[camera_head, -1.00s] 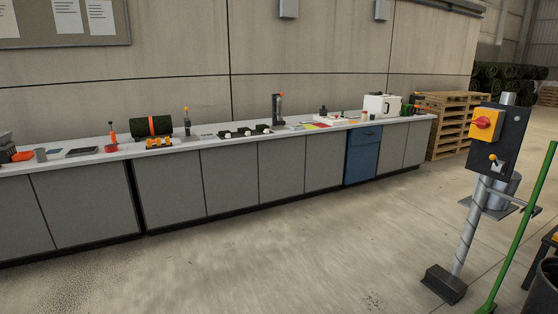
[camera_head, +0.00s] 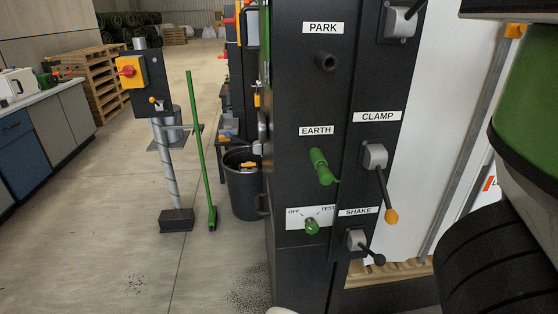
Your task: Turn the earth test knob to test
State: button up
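The earth test knob (camera_head: 312,227) is a small green knob on a white plate (camera_head: 293,223) low on the front of a black cabinet (camera_head: 292,95). The plate reads OFF at left and TEST at right. I cannot tell which mark the knob points to. Above it, under the EARTH label (camera_head: 316,131), a larger green handle (camera_head: 321,166) sticks out and hangs down to the right. My gripper is not in view.
Right of the knob are the CLAMP lever (camera_head: 384,190) with an orange tip and the SHAKE lever (camera_head: 364,246) with a black tip. A dark socket (camera_head: 325,62) sits under PARK. A black bin (camera_head: 242,183) and a green-handled broom (camera_head: 199,150) stand left; floor is open there.

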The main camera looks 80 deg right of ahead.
aim_at(312, 228)
jog(key=i+j, duration=0.3)
jog(key=i, duration=0.2)
jog(key=i+j+z, duration=0.1)
jog(key=i+j, duration=0.25)
jog(key=i, duration=0.15)
jog(key=i+j, duration=0.35)
jog(key=i, duration=0.15)
jog(key=i+z, duration=0.15)
jog(key=z, duration=2.5)
